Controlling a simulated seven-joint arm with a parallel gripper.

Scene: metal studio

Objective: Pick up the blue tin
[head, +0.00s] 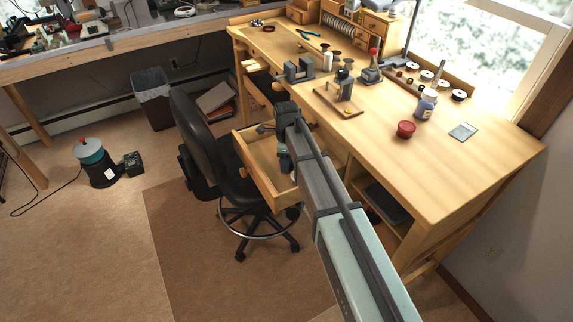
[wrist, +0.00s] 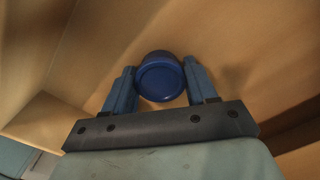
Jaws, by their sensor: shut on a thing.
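The blue tin (wrist: 161,80) is small and round, and shows in the wrist view between the two fingers of my gripper (wrist: 161,88). The fingers touch it on its left and right sides, so my gripper is shut on it. Around it is the bare pale wood of a drawer interior. In the head view my arm reaches over the open drawer (head: 262,180) of the workbench. The tin cannot be made out there, and the fingertips are hidden by my arm. I cannot tell whether the tin touches the drawer floor.
A black office chair (head: 200,135) stands close to the drawer's left. Drawer walls surround my gripper.

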